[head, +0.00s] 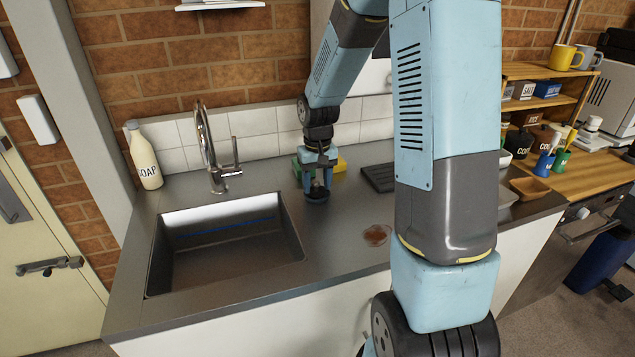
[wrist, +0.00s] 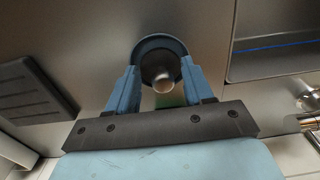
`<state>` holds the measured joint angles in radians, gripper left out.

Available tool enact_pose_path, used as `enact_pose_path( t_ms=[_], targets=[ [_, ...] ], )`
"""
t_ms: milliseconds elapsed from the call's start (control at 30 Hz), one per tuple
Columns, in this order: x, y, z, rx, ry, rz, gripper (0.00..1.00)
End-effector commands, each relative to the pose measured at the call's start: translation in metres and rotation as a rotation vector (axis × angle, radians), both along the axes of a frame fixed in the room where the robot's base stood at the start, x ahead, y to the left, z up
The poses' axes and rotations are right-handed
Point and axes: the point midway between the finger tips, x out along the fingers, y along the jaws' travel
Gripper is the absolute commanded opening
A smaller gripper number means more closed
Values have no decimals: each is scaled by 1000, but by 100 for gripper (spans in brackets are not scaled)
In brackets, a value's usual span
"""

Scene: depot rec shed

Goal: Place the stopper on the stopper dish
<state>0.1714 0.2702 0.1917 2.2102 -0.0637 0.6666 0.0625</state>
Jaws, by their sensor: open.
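The stopper (wrist: 163,79) shows in the wrist view as a small pale metal knob on a dark round body. It appears to sit inside the stopper dish (wrist: 146,45), a round dark-blue rim on the grey counter. In the head view the dish (head: 317,198) stands right of the sink, below my gripper (head: 319,178), and the stopper is mostly hidden by the fingers. In the wrist view my gripper (wrist: 160,68) is open, with one finger on each side of the knob. I cannot tell whether either finger touches it.
The sink (head: 225,245) with its tap (head: 212,150) lies left of the dish. A green and yellow thing (head: 341,163) is close behind my gripper. A dark ribbed mat (head: 378,178) and a reddish-brown round patch or dish (head: 376,235) lie to the right. A soap bottle (head: 144,157) stands far left.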

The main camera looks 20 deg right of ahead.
Motion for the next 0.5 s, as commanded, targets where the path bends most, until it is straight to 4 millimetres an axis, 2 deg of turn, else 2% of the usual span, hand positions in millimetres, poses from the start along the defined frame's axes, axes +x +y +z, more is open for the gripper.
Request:
enact_pose_path(
  t_ms=[267,367,500],
  targets=[
    [1,0,8,0,-3,-1,51],
    [1,-1,21,0,-3,-1,51],
    [1,-1,48,-1,-5,-2,51]
  ],
)
